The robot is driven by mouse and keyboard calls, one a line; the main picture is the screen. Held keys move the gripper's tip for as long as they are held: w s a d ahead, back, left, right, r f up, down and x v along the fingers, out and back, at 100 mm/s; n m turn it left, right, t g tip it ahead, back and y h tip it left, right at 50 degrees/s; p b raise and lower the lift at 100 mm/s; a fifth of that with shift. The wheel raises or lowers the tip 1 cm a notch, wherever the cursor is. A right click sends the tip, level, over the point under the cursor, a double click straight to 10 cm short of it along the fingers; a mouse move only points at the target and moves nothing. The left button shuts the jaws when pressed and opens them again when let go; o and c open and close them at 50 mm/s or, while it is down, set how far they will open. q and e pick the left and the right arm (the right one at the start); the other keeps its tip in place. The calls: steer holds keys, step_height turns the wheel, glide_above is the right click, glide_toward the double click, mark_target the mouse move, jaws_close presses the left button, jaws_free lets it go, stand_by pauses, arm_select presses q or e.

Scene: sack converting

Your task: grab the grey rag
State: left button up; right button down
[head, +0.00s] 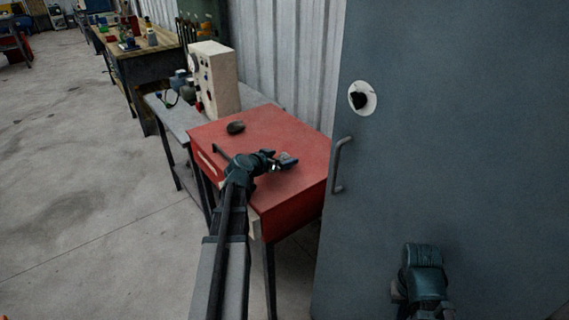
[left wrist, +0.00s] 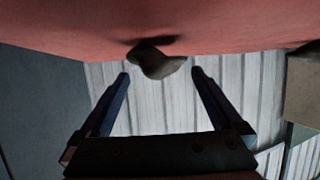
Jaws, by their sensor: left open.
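The grey rag (left wrist: 158,65) is a small crumpled grey-brown lump on the red top of a workbench (head: 300,186). In the left wrist view, where the bench top is uppermost, it lies ahead of the fingertips, roughly centred between them. In the head view a small pale grey patch at the fingertips may be the rag; the gripper partly hides it. My left gripper (head: 287,162) is open and reaches over the bench top; its two fingers also show in the left wrist view (left wrist: 160,74), with nothing visibly gripped. My right arm shows at the lower right, but its jaws do not show.
A dark rounded object (head: 236,127) lies on the bench top's far left part. A cream box with dials (head: 213,80) stands on a grey table behind. A grey door (head: 450,150) with a handle (head: 341,165) stands close right of the bench.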

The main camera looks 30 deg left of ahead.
arm_select(q)
steer(key=shift+b+x, duration=0.4)
steer(key=shift+x, duration=0.8)
steer(key=shift+c, duration=0.6)
steer(key=c, duration=1.2)
arm_select(e)
steer(key=shift+f, duration=0.45)
arm_select(q)
steer(key=shift+r, duration=0.1)
steer(key=shift+c, duration=0.2)
